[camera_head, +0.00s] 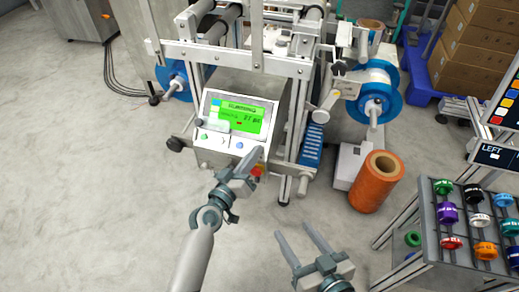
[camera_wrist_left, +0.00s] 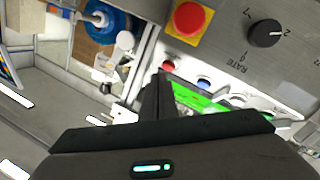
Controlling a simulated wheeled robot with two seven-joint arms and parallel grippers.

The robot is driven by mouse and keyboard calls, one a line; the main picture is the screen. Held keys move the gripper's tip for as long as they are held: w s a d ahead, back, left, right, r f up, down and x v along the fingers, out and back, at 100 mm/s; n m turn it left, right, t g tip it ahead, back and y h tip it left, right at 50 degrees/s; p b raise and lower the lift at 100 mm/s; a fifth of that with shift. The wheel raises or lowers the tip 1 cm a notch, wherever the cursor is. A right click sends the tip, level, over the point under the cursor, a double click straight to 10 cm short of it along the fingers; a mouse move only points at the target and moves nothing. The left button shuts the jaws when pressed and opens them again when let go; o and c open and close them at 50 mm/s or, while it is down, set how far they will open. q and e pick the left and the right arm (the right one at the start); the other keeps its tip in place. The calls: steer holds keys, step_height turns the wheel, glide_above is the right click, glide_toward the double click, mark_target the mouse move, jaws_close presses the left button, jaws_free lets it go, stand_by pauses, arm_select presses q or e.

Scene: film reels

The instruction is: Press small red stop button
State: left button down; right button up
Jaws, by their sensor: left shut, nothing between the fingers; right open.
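The small red stop button (camera_wrist_left: 168,66) shows in the left wrist view, at the end of a button row on the control panel. My left gripper (camera_wrist_left: 157,82) is shut and empty. Its fingertips appear just below the red button in that view; I cannot tell whether they touch it. In the head view, the left gripper (camera_head: 259,152) covers the right end of the row, and the small red button is hidden. The panel screen (camera_head: 240,120) is green and reads "RUNNING". My right gripper (camera_head: 305,242) is open and empty, low in the head view, away from the panel.
A blue button (camera_wrist_left: 204,82) sits beside the small red one. A larger red button on a yellow square (camera_wrist_left: 190,20) and a black rate knob (camera_wrist_left: 265,33) are close by. An orange roll (camera_head: 376,183) and a rack of colored reels (camera_head: 428,215) stand right of the machine.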

arm_select(q)
steer(key=shift+w+f, duration=0.1)
steer(key=shift+f, duration=0.05)
steer(key=shift+w+d+f+b, duration=0.1)
steer(key=shift+w+f+b, duration=0.1)
steer(key=shift+b, duration=0.1)
steer(key=shift+r, duration=0.1)
stand_by(0.4)
steer(key=shift+s+r+p, duration=0.3)
steer(key=shift+s+p, duration=0.05)
steer(key=shift+p, duration=0.1)
steer(key=s+r+p, duration=0.1)
steer(key=s+a+r+p, duration=0.1)
steer(key=p, duration=0.1)
steer(key=s+r+p, duration=0.1)
steer(key=s+r, duration=0.1)
steer(key=shift+a+r+p, duration=0.1)
steer(key=shift+a+p, duration=0.15)
steer(key=shift+p, duration=0.1)
stand_by(1.0)
